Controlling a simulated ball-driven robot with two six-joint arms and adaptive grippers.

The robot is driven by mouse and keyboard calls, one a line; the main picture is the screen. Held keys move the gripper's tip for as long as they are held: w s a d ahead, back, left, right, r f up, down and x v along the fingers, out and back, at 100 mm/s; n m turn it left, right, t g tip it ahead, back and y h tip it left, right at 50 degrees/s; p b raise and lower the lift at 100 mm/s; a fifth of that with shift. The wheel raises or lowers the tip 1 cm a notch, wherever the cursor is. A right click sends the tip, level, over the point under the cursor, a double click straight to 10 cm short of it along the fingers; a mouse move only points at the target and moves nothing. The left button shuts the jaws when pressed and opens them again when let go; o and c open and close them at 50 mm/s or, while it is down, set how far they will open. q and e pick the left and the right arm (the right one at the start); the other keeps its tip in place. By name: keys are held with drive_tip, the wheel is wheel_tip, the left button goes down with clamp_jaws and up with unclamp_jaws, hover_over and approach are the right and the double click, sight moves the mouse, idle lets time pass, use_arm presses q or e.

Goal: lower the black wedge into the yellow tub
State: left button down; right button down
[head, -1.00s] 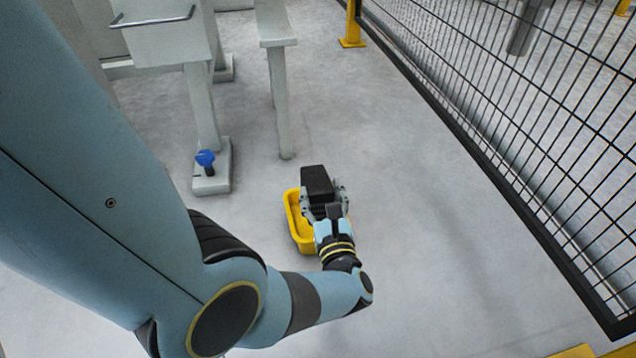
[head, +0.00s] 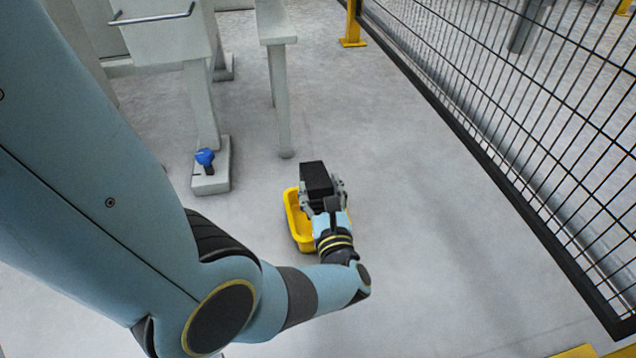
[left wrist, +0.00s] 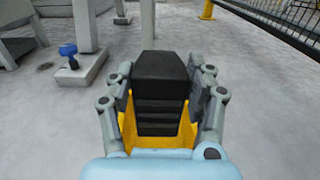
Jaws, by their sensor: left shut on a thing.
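The black wedge (head: 316,177) is held between the fingers of my left gripper (head: 322,194). In the left wrist view the wedge (left wrist: 160,85) has a stepped near face, and a finger of the gripper (left wrist: 162,98) presses on each side of it. The yellow tub (head: 292,213) sits on the floor under the gripper, its left wall and rim showing. In the left wrist view parts of the tub (left wrist: 127,128) show below the wedge. Most of the tub's inside is hidden, and I cannot tell how high the wedge is above it. My right gripper is out of view.
A grey machine leg on a foot block (head: 212,182) with a blue knob (head: 205,157) stands left of the tub. Another grey post (head: 280,105) stands behind it. A black mesh fence (head: 500,140) runs along the right. The floor between tub and fence is clear.

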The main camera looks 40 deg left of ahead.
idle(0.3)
use_arm(q)
drive_tip(key=shift+f+b, duration=0.6)
drive_tip(key=shift+f, duration=0.2)
drive_tip(key=shift+w+f, duration=0.1)
drive_tip(key=shift+f, duration=0.7)
drive_tip(key=shift+c, duration=2)
unclamp_jaws()
